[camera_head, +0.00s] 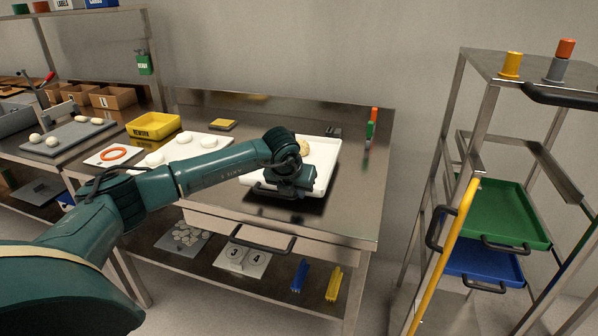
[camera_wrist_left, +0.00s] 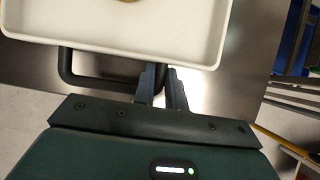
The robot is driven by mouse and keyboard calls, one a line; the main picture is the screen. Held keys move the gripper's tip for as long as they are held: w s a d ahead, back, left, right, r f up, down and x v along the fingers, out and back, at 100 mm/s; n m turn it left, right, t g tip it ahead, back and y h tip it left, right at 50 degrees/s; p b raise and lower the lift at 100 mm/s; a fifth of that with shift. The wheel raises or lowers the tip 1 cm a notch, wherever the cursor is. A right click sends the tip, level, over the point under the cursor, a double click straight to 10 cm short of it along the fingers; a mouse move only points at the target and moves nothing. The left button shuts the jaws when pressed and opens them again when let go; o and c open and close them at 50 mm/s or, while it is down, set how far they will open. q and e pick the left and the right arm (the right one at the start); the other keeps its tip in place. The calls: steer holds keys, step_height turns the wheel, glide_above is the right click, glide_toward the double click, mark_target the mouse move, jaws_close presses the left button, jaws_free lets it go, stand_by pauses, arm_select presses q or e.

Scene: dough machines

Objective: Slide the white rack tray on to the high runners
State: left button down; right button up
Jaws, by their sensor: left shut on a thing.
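The white rack tray (camera_head: 322,165) is over the right part of the steel table, with a tan dough piece (camera_head: 303,145) on it. Its black front handle (camera_wrist_left: 66,72) shows in the wrist view. My left gripper (camera_head: 275,190) is at the tray's front edge; its fingers (camera_wrist_left: 163,85) are shut on the handle, right of its middle. I cannot tell whether the tray touches the table. The high runners (camera_head: 560,170) on the rack at right are bare. My right gripper is not in view.
Below the high runners, the rack holds a green tray (camera_head: 505,215) and a blue tray (camera_head: 485,262). A yellow bar (camera_head: 445,250) slants along the rack's left front. A red and green stick (camera_head: 371,128) stands at the table's back right. A floor gap separates table and rack.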

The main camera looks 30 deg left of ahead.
arm_select(q)
steer(key=shift+r, duration=0.25)
steer(key=shift+r+p, duration=1.05)
steer(key=shift+r, duration=0.9)
steer(key=shift+f, duration=0.1)
